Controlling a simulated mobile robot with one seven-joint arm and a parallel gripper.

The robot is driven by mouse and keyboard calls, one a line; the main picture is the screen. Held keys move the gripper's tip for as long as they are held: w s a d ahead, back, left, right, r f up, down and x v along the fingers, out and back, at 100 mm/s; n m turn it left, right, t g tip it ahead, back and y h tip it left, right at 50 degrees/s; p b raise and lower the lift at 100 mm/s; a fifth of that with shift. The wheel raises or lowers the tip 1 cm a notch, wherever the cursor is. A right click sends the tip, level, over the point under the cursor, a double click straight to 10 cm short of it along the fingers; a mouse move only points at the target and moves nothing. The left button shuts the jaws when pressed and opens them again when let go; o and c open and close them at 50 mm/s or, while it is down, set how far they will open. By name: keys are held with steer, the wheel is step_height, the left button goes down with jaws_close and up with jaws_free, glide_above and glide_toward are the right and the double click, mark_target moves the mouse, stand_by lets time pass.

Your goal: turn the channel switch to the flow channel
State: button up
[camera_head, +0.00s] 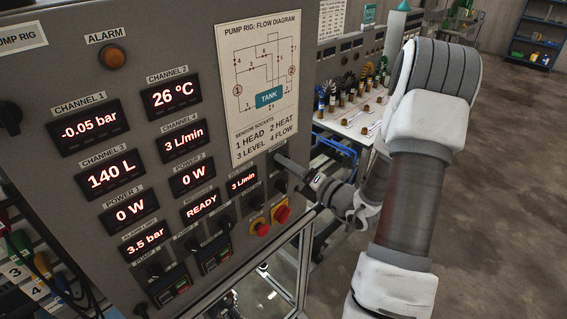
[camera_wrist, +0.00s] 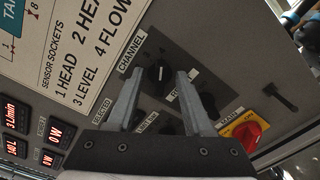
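The channel switch (camera_wrist: 160,76) is a dark round knob with a white pointer line, under a CHANNEL label (camera_wrist: 146,50). The line runs roughly up and down in the wrist view; position marks around it are too small to read. My gripper (camera_wrist: 160,73) is open, its two fingers on either side of the knob; I cannot tell whether they touch it. In the head view my gripper (camera_head: 282,166) is at the panel's right edge, where the switch is hard to make out. The printed legend (camera_head: 262,143) reads 4 FLOW. A small display (camera_head: 242,180) shows 3 L/min, as does CHANNEL 4 (camera_head: 184,135).
More dark knobs sit close below the switch. A red-and-yellow MAIN switch (camera_wrist: 246,132) is nearby; red-and-yellow controls also show in the head view (camera_head: 281,214). The flow diagram (camera_head: 262,75) is above. Open floor (camera_head: 500,200) lies to the right.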

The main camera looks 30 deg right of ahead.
steer(key=v, duration=0.7)
stand_by(0.3)
